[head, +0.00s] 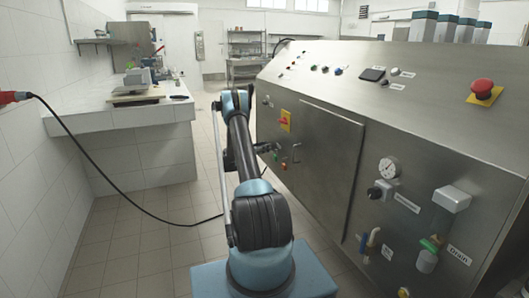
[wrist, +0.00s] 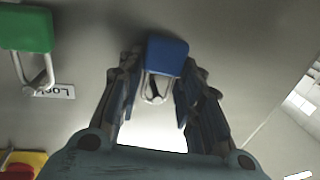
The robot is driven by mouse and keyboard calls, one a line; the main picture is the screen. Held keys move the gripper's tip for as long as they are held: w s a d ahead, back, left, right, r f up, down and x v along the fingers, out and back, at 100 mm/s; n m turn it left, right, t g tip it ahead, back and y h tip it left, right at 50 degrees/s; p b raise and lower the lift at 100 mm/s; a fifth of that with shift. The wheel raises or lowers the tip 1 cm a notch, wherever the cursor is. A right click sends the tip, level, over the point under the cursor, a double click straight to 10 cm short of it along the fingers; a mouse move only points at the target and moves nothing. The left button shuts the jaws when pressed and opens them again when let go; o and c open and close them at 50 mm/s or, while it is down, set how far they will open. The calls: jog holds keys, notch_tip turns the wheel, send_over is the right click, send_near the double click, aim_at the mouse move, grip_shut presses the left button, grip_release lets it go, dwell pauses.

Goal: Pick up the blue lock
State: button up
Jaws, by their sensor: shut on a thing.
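The blue lock (wrist: 167,54) is in the upper middle of the wrist view, with its pale metal shackle pointing toward the bottom of the picture. My gripper (wrist: 162,66) is shut on the blue lock, with one dark finger on each side of it. I cannot tell whether the shackle is still hooked on anything. In the head view my gripper (head: 267,148) is small and partly hidden by my arm, at the front of the steel machine. I cannot make out the blue lock there.
A green lock (wrist: 25,30) hangs at the left in the wrist view, beside a label (wrist: 55,91). A red and yellow switch (wrist: 20,165) is at the lower left. The steel machine (head: 320,165) fills the right. A tiled counter (head: 120,118) stands left, with floor between.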

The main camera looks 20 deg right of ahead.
aim_at(285, 135)
jog(key=v, duration=1.8)
jog(key=shift+r, duration=0.45)
jog(key=shift+s+d+r, duration=0.1)
jog(key=s+d+r+g, duration=0.1)
jog(key=s+d+r, duration=0.4)
jog(key=s+r, duration=0.2)
jog(key=shift+r+m, duration=0.35)
jog(key=shift+m, duration=0.05)
jog(key=shift+m+g, duration=0.4)
jog(key=shift+g, duration=0.3)
jog(key=s+d+r, duration=0.1)
jog(key=s+r, duration=0.1)
jog(key=s, duration=0.1)
jog(key=s+d+r, duration=0.1)
jog(key=s+r, duration=0.1)
jog(key=s, duration=0.1)
jog(key=s+d+r, duration=0.2)
jog(key=shift+s+d+r, duration=0.1)
jog(key=shift+s+r, duration=0.1)
jog(key=shift+s, duration=0.2)
jog(key=shift+w+d+f, duration=0.1)
jog(key=shift+d+f, duration=0.05)
jog(key=shift+d, duration=1.7)
jog(key=shift+d+f, duration=0.15)
jog(key=shift+d, duration=1.7)
jog(key=shift+d+f, duration=0.3)
jog(key=shift+d, duration=0.4)
